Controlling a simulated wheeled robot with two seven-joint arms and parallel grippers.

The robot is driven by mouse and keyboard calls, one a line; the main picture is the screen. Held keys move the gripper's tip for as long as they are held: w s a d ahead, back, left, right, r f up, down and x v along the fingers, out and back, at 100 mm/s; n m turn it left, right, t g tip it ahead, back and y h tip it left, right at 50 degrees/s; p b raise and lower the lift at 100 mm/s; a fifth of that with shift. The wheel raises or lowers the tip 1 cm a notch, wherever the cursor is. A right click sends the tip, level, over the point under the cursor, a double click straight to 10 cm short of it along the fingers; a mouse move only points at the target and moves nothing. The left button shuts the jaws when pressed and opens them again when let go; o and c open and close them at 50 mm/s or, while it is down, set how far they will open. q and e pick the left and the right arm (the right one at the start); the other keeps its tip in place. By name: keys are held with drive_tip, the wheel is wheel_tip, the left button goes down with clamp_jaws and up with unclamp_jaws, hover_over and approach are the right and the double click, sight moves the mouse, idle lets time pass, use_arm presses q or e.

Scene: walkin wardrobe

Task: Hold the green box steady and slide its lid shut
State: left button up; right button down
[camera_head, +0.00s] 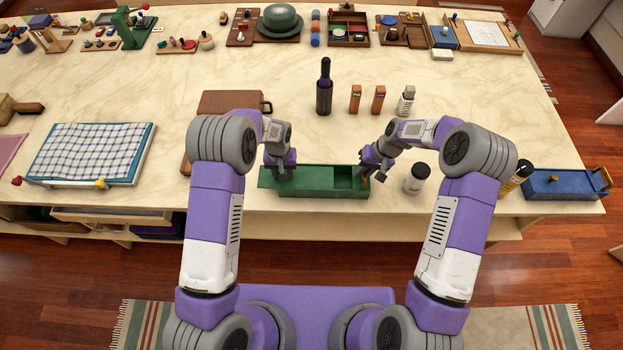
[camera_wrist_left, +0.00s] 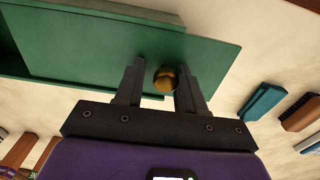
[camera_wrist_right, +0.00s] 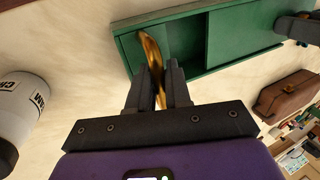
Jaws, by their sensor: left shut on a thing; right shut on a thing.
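The long green box (camera_head: 322,208) lies at the table's front edge. Its green sliding lid (camera_head: 310,176) covers the left and middle part and sticks out past the box's left end. My right gripper (camera_head: 368,176) is shut on the brass handle (camera_wrist_right: 151,52) at the box's right end. The fingers hide part of the knob and handle.
A white bottle with a dark cap (camera_head: 416,178) stands close right of my right gripper. A blue box (camera_head: 563,186) lies farther right. A brown case (camera_head: 232,102) is behind my left arm. A dark bottle (camera_head: 324,88) and small containers stand behind the green box.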

sight(302, 178)
use_arm(q)
drive_tip(key=shift+s+d+f, duration=0.1)
drive_tip(key=shift+d+f, duration=0.05)
drive_tip(key=shift+d, duration=0.85)
drive_tip(key=shift+s+d+f, duration=0.1)
drive_tip(key=shift+d+f, duration=0.05)
drive_tip(key=shift+d, duration=0.9)
drive_tip(key=shift+s+d+f, duration=0.1)
drive_tip(key=shift+d+f, duration=0.05)
drive_tip(key=shift+d, duration=0.85)
use_arm(e)
drive_tip(key=shift+w+r, duration=0.1)
drive_tip(key=shift+r, duration=0.05)
use_arm(q)
drive_tip(key=o, duration=0.6)
drive_tip(key=shift+w+r, duration=0.3)
drive_tip(key=shift+r, duration=0.75)
use_arm(e)
drive_tip(key=shift+w, duration=0.25)
use_arm(q)
drive_tip(key=shift+d+r, duration=0.1)
drive_tip(key=shift+r, duration=0.75)
use_arm(e)
drive_tip(key=shift+s, duration=0.15)
use_arm(q)
drive_tip(key=shift+r, duration=1.8)
use_arm(e)
drive_tip(key=shift+f, duration=0.2)
